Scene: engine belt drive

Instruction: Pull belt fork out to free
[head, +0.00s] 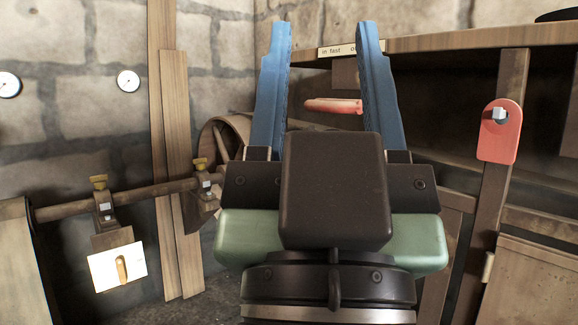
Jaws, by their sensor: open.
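A red-orange handle (333,105), apparently the belt fork's grip, lies roughly horizontal below a wooden shelf edge. Its right end meets the right finger's outline, and any rod beyond it is hidden. A small label (337,51) above it reads "in fast" and then "o…", with the rest covered by the right finger. My gripper (325,30) is open, with two blue fingers reaching up the picture. The handle shows in the gap between them. I cannot tell how far beyond or between the fingers it is in depth, and no contact is clear.
A wooden shelf (450,38) runs across the upper right. A post with a red plate (499,145) stands at right. A wheel (226,140) is partly hidden behind my gripper.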

